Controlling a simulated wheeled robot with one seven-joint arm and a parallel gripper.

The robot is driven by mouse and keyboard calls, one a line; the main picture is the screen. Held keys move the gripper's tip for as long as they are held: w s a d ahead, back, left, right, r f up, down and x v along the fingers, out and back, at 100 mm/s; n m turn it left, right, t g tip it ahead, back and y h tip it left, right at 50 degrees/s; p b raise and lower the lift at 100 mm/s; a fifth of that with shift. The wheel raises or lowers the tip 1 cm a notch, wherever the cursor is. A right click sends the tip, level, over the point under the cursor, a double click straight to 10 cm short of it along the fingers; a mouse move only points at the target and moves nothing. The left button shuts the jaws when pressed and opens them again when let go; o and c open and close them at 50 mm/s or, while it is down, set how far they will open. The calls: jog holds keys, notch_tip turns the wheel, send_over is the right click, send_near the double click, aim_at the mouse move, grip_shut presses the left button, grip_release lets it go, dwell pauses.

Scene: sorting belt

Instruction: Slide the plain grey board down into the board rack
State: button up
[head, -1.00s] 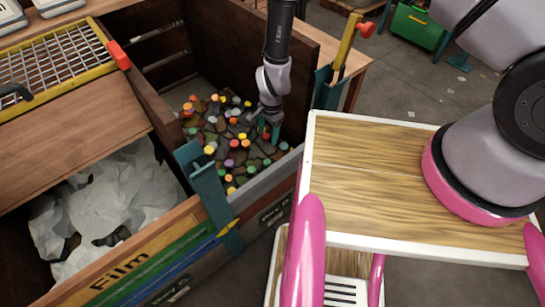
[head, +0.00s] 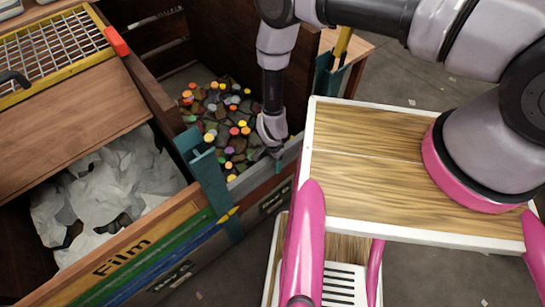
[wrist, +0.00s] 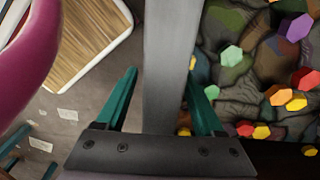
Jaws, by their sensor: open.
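A plain grey board (head: 252,183) stands on edge as the front wall of the bin of coloured pieces, its left end at a teal slotted post (head: 207,178). In the wrist view the grey board (wrist: 168,60) runs as a broad strip between my fingers. My gripper (head: 277,152) is open at the board's right part, one teal finger on each side of it; the fingers do not look closed on it. A teal holder (head: 325,82) with a yellow piece stands at the bin's far right corner. I cannot tell which teal fitting is the board rack.
Coloured pieces among dark lumps (head: 225,120) fill the bin behind the board. A bin of white film (head: 105,185) lies to the left, with a board marked Film (head: 125,258). My wood-topped, pink-framed base is close at right.

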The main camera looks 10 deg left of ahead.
jog(key=shift+f, duration=0.55)
grip_shut()
dwell(1.0)
jog(key=c, duration=0.9)
grip_release()
grip_shut()
